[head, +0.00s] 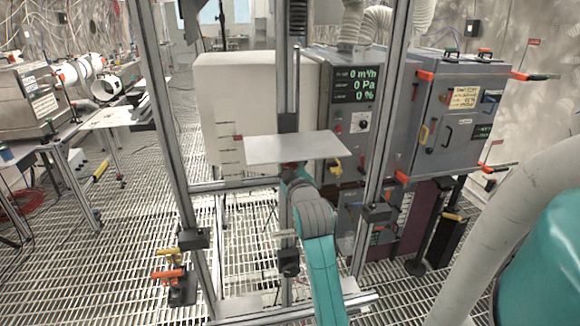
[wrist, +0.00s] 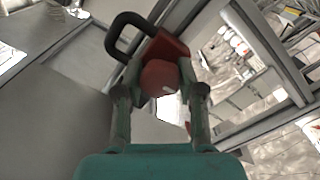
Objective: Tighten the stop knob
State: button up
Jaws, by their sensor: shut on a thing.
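In the wrist view a round red knob (wrist: 158,80) sits under a red block (wrist: 174,46) with a black loop handle (wrist: 124,36). My gripper (wrist: 160,76) has one finger on each side of the red knob and is shut on it. In the head view my gripper is at the top of my teal arm, just below a flat pale plate (head: 292,149) on the metal frame. The plate hides most of the knob there. I cannot tell how far the knob is turned.
Metal frame posts (head: 162,110) stand left and right of my arm, with a crossbar low in front. A grey machine with a display (head: 355,85) stands behind on the right. A pale box (head: 222,100) is behind the plate. Orange and yellow clamps (head: 170,276) sit low left.

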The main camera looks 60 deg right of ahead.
jog(key=m, duration=0.5)
jog(key=shift+m, duration=2.4)
jog(key=o, duration=1.2)
jog(key=shift+c, duration=0.2)
jog(key=v, duration=0.7)
jog(key=shift+s, duration=0.2)
